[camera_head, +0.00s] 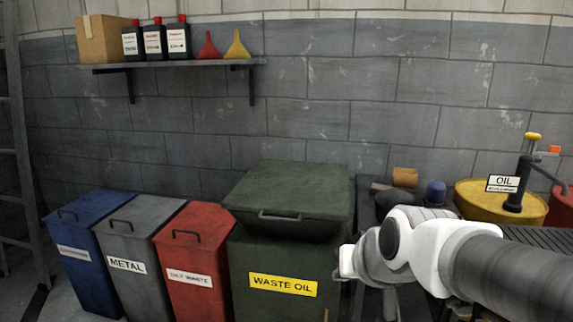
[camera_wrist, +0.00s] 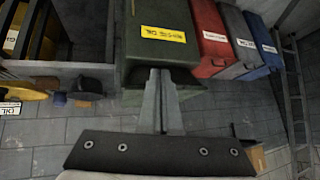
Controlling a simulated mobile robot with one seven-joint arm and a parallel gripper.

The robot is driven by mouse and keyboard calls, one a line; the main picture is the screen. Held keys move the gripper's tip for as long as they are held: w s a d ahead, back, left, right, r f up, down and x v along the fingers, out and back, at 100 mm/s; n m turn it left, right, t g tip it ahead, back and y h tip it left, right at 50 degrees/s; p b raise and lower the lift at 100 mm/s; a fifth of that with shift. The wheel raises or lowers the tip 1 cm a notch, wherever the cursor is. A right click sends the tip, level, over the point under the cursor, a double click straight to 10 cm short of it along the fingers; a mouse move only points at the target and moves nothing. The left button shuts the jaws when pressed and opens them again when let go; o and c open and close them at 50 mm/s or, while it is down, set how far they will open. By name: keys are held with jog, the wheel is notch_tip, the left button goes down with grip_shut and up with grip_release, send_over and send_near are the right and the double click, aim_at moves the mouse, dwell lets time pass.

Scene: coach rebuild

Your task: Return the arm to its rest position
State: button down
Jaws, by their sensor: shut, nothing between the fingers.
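My arm reaches in from the lower right in the head view, its white and grey links (camera_head: 440,255) bent in front of the right side of the green waste oil bin. My gripper (camera_wrist: 160,72) shows in the wrist view with its two grey fingers together and nothing between them. The wrist view is turned over, with the green waste oil bin (camera_wrist: 155,15) just beyond the fingertips. Whether they touch it I cannot tell. In the head view the fingers are hidden or too small to make out.
Red (camera_head: 190,262), grey (camera_head: 140,250) and blue (camera_head: 85,248) bins stand left of the lidded green bin (camera_head: 285,245). A wall shelf (camera_head: 170,65) holds a box, bottles and funnels. A yellow drum (camera_head: 480,200) stands behind my arm at right. A ladder (camera_head: 20,150) is far left.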

jog(key=s+d+f+g+h, duration=0.15)
jog(key=s+d, duration=0.25)
jog(key=s, duration=0.8)
notch_tip(320, 180, up, 25)
jog(key=p, duration=2.5)
jog(key=shift+s+d+r+g, duration=0.2)
jog(key=shift+s+d+g, duration=0.15)
jog(key=shift+g, duration=0.1)
